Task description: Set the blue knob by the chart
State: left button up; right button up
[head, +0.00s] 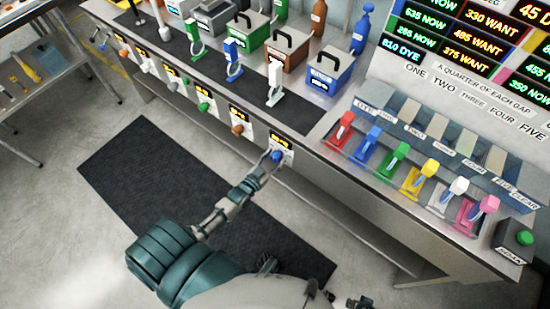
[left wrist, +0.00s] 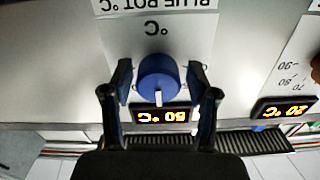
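The blue knob (head: 277,156) is on the front panel of the long bench, below its small lit display. In the left wrist view the knob (left wrist: 159,76) has a white mark pointing at the display (left wrist: 162,115), whose upside-down amber digits read 50 or 60 °C. A label above, partly cut off, reads "BLUE POT °C". My left gripper (head: 268,162) is at the knob. In the left wrist view its fingers (left wrist: 159,70) stand on both sides of the knob, with small gaps. A lit board (head: 460,60) shows NOW and WANT numbers; I cannot tell whether it is the chart.
Coloured levers (head: 398,152) and a green button (head: 525,237) are to the right. A dark mat (head: 130,170) lies on open floor.

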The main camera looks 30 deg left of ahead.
pick_arm(q)
jog(key=shift+d, duration=0.1)
jog(key=s+a, duration=0.1)
jog(key=s, duration=1.1)
jog(key=shift+f, duration=0.15)
jog(key=s+d+f+g+p, duration=0.25)
jog(key=f+g, duration=0.25)
jog(key=f, duration=0.5)
jog(key=s+d+f+g+p, duration=0.1)
jog(key=s+d+f+g, duration=0.1)
jog(key=s+f, duration=0.3)
jog(key=s+d+f+g+p, duration=0.1)
jog(key=s+d+f+g, duration=0.2)
jog(key=s+f+g, duration=0.2)
jog(key=s+d+f+g+y+p, duration=0.1)
jog(key=s+d+f+g, duration=0.1)
jog(key=s+f+g, duration=0.2)
jog(key=s+f, duration=0.1)
jog(key=s, duration=0.2)
jog(key=shift+s+d+f, duration=0.2)
jog(key=shift+d+f, duration=0.05)
pick_arm(e)
jog(key=s+f, duration=0.2)
jog(key=f, duration=0.5)
jog(key=s+f, duration=0.2)
jog(key=f, duration=0.5)
jog(key=shift+s+d, duration=0.25)
jog(key=shift+g, duration=0.3)
